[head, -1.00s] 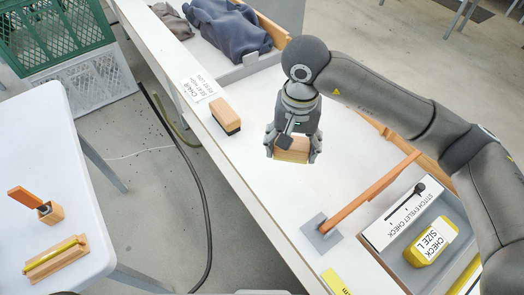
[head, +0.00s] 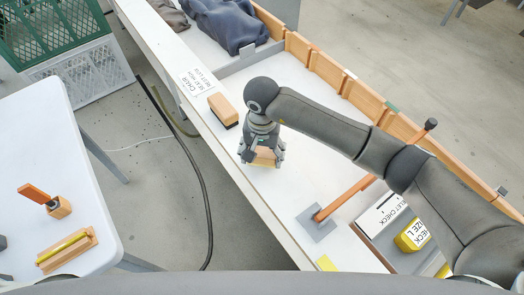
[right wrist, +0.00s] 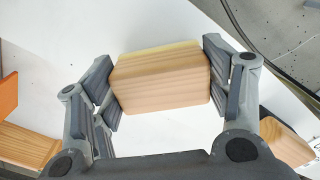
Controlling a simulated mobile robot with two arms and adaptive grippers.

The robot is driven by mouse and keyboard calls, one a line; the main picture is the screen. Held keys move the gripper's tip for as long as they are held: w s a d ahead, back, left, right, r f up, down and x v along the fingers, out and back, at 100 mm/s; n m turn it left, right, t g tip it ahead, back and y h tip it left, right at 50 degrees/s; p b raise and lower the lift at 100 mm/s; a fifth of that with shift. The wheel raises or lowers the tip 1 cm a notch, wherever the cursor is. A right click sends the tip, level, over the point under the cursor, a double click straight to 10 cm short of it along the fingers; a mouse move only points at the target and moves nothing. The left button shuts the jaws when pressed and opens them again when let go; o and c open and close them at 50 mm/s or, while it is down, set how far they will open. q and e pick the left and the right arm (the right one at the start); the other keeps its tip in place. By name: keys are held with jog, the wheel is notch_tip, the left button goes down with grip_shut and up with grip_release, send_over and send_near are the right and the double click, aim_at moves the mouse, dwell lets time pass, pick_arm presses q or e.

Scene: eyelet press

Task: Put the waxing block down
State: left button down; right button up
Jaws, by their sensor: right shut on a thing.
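The waxing block is a pale wooden block (head: 264,158) held between the fingers of my right gripper (head: 262,156), over the white bench (head: 290,180). In the right wrist view the block (right wrist: 162,78) fills the space between both finger pads of the gripper (right wrist: 160,80), with a yellowish strip along its far edge. Bench surface shows behind it; I cannot tell whether the block touches the bench. My left gripper is not clearly in view.
A second wooden block with a dark underside (head: 223,110) sits near the bench's left edge, by a printed card (head: 197,82). An orange bar on a grey plate (head: 317,223) stands nearer. Bare bench lies around the gripper.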

aim_at(262, 153)
pick_arm(q)
jog(key=shift+w, duration=0.1)
pick_arm(e)
jog(key=shift+f+b, duration=0.25)
jog(key=shift+b, duration=0.05)
pick_arm(q)
jog(key=shift+w+f, duration=0.2)
jog(key=shift+w, duration=0.2)
pick_arm(e)
jog(key=o, duration=0.9)
jog(key=shift+r, duration=0.1)
pick_arm(q)
jog(key=shift+r, duration=0.15)
pick_arm(e)
jog(key=shift+r, duration=0.1)
jog(key=shift+r+p, duration=0.2)
jog(key=shift+p, duration=0.15)
pick_arm(q)
jog(key=shift+s+f+b, duration=0.1)
jog(key=shift+f+b, duration=1.5)
jog(key=shift+b, duration=0.05)
pick_arm(e)
jog(key=shift+r, duration=5.85)
